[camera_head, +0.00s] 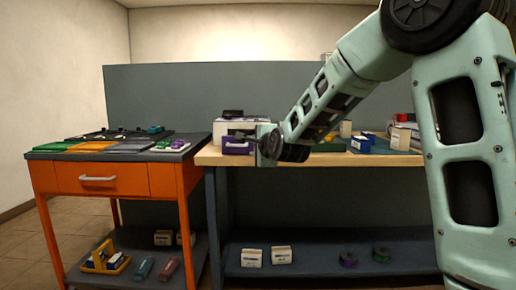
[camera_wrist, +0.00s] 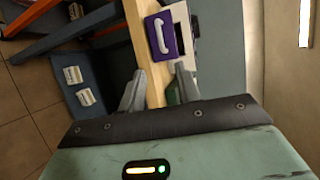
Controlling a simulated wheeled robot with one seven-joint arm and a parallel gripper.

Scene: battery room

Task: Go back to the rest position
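My gripper (camera_wrist: 158,82) is open, its two fingers apart with nothing between them in the wrist view. The bench edge shows beyond the gap. In the head view my gripper (camera_head: 258,147) is at the front edge of the wooden bench (camera_head: 208,157), partly hidden by my wrist. A purple block with a white handle (camera_head: 236,147) sits in the front of a white device (camera_head: 230,127) on the bench. In the wrist view the purple block (camera_wrist: 153,48) lies just beyond the fingertips, apart from them.
An orange cart (camera_head: 130,180) stands left of the bench, with coloured mats and a white tray (camera_head: 170,145) on top. Small boxes, including a blue one (camera_head: 360,144), stand on the bench's right. White boxes (camera_head: 281,255) sit on the lower shelf. Floor left of the cart is clear.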

